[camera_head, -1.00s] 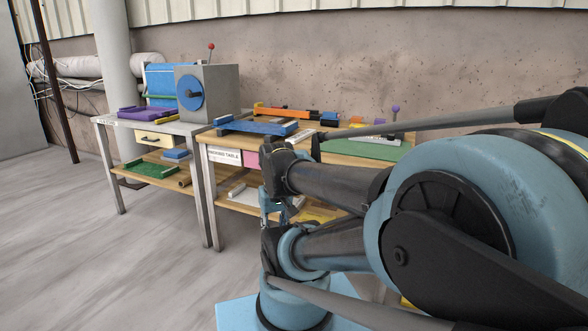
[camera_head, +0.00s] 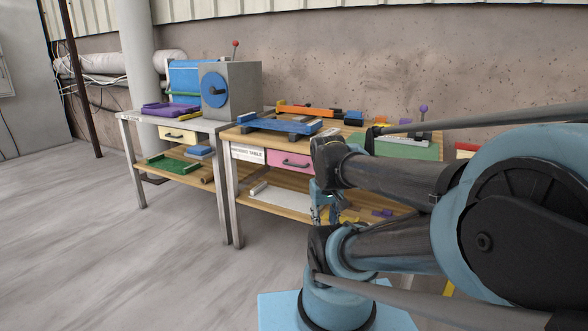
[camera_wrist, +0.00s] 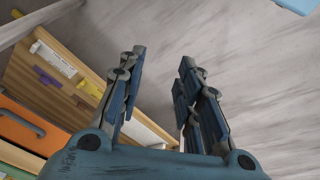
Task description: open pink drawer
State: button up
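The pink drawer (camera_head: 275,160) is in the front of the wooden table (camera_head: 240,190), right of a white label. Its dark bar handle (camera_head: 297,165) faces the room, and the drawer looks shut. My arm stands in front of its right side. My gripper (camera_wrist: 162,56) is open and empty in the wrist view, with two blue-grey fingers apart. In the head view my gripper (camera_head: 324,207) hangs low in front of the table, below and right of the pink drawer, partly hidden. I cannot make out the pink drawer in the wrist view.
A second table (camera_head: 128,150) with a cream drawer (camera_head: 178,134) stands at left. A blue clamp piece (camera_head: 280,125) lies above the pink drawer. The wrist view shows an orange drawer (camera_wrist: 15,108) and a wooden shelf (camera_wrist: 70,85). The floor (camera_head: 90,250) at left is clear.

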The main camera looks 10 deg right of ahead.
jog(key=w+d+r+n+t+h, duration=0.1)
jog(key=w+r+n+t+h, duration=0.15)
jog(key=w, duration=0.95)
jog(key=w+d+r+n+t+h, duration=0.1)
jog(key=w+r+n+h, duration=0.15)
jog(key=w, duration=0.95)
jog(key=n+t+h, duration=0.3)
jog(key=n+t, duration=0.2)
jog(key=t, duration=0.2)
send_near(293, 165)
jog(key=x, duration=1.1)
jog(key=shift+f, duration=0.1)
grip_shut()
